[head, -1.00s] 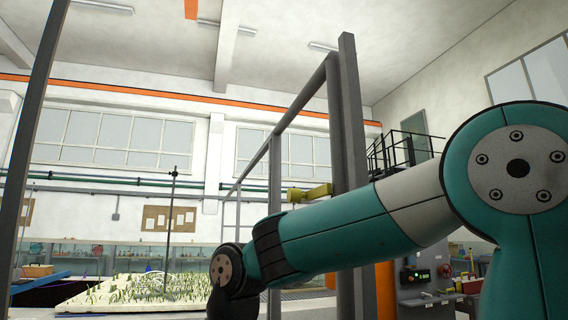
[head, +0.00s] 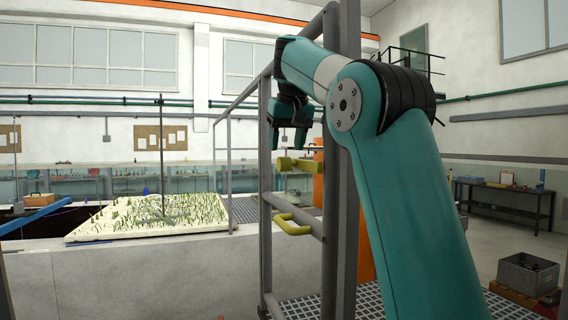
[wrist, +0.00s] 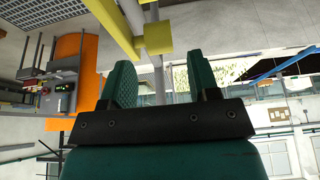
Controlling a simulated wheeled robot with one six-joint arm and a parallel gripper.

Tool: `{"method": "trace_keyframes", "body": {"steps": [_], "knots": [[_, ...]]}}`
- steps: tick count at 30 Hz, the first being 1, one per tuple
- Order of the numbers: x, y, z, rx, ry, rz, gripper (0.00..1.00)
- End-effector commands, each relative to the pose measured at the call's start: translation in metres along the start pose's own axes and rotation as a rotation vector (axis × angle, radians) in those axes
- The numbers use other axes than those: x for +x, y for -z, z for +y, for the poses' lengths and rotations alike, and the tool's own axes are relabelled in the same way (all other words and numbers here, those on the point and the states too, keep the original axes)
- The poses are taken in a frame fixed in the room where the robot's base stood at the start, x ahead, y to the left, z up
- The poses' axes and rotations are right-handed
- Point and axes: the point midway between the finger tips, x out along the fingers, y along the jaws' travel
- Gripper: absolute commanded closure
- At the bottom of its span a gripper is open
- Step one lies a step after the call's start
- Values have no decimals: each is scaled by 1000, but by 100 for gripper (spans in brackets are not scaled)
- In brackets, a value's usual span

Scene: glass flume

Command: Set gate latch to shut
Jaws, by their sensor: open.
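The yellow gate latch (head: 300,164) shows in the head view as a short, roughly level bar with a thicker end, beside the grey gate post. A yellow pull handle (head: 292,224) sits lower on the grey gate frame (head: 265,200). My gripper (head: 288,140) is open and empty, pointing down just above the latch, apart from it. In the wrist view my gripper's fingers (wrist: 163,82) stand apart, and yellow parts (wrist: 157,38) with a long yellow bar show beyond them around a grey rod. I cannot tell whether the latch is engaged.
Grey posts and rails (head: 341,200) stand close to my arm. A white planted bed (head: 150,218) lies left behind the gate. A grey crate (head: 527,274) and a dark bench (head: 505,195) stand at right. Open floor lies between.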

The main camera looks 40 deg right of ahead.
Motion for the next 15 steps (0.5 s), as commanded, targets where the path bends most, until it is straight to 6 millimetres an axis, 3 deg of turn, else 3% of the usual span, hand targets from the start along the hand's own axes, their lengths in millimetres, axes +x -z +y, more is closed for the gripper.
{"method": "trace_keyframes", "body": {"steps": [1,6,15], "knots": [[17,-2,0,-1,0,-1,45],[39,-2,0,0,0,-1,45],[47,0,0,0,0,0,45]]}}
